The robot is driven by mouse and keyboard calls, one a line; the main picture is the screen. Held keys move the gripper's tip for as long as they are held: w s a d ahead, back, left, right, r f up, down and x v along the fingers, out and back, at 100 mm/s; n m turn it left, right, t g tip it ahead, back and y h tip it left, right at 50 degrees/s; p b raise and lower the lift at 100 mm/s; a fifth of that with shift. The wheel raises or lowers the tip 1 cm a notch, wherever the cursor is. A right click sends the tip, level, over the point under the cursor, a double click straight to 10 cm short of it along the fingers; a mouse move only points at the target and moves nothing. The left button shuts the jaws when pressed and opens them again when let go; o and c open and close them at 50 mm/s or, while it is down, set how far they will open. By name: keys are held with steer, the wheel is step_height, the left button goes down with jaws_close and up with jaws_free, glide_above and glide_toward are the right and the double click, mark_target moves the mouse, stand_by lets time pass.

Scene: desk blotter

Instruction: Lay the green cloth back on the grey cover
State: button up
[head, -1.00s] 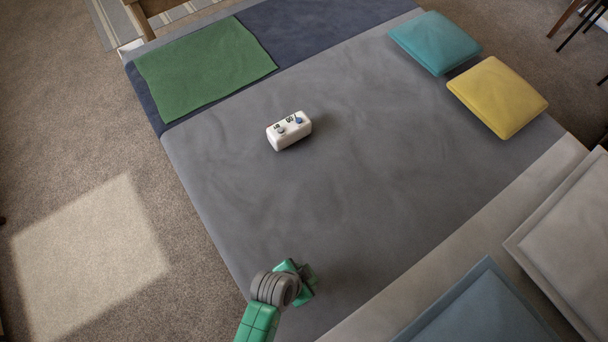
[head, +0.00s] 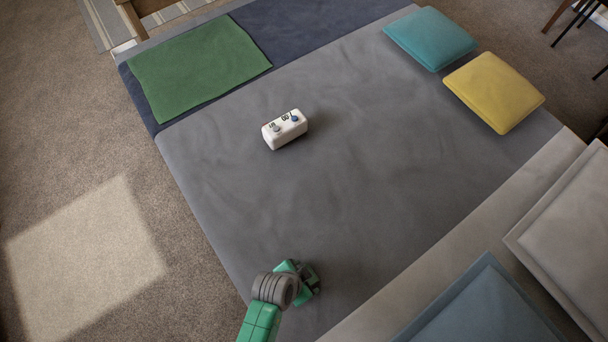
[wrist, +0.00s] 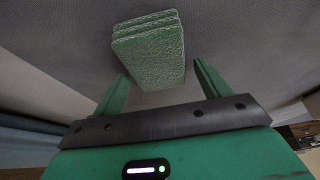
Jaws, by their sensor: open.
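A green, layered, folded-looking cloth (wrist: 150,50) shows in the wrist view, just beyond and between the fingertips. My gripper (wrist: 161,72) is open, one finger on each side of it in the picture; I cannot tell whether they touch it. In the head view my gripper (head: 310,284) is low over the near end of the grey cover (head: 330,180), and the folded cloth is hard to separate from the green gripper there. A larger flat green cloth (head: 198,68) lies on the navy band at the far left.
A white box with small knobs (head: 285,130) stands on the grey cover. Teal (head: 430,38) and yellow (head: 494,92) cushions lie at the right. The navy band (head: 310,28) crosses the far end. Pale and blue-grey cushions (head: 485,310) are at the lower right. The cover's middle is clear.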

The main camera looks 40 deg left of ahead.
steer(key=p+v, duration=0.3)
steer(key=v, duration=0.8)
steer(key=shift+s+r, duration=0.2)
steer(key=shift+r, duration=0.05)
steer(key=w+a+r+t+y, duration=0.2)
steer(key=w+r+t, duration=0.4)
steer(key=w+r, duration=1.25)
steer(key=w+d+r+t, duration=0.2)
steer(key=w+r, duration=0.2)
steer(key=r, duration=0.6)
steer(key=w+d+r+t, duration=0.2)
steer(key=w+r+t, duration=0.1)
steer(key=r, duration=0.7)
steer(key=s+d+r+n+t, duration=0.1)
steer(key=s+d+r+t, duration=0.1)
steer(key=r, duration=0.9)
steer(key=s+d+r+t, duration=0.3)
steer(key=r+t, duration=0.1)
steer(key=r, duration=0.7)
steer(key=s+d+r+n+t+h, duration=0.1)
steer(key=s+d+r+t, duration=0.1)
steer(key=r, duration=1)
steer(key=shift+s+d+n+t, duration=0.3)
steer(key=shift+s+d+t, duration=0.05)
steer(key=shift+d+t, duration=0.4)
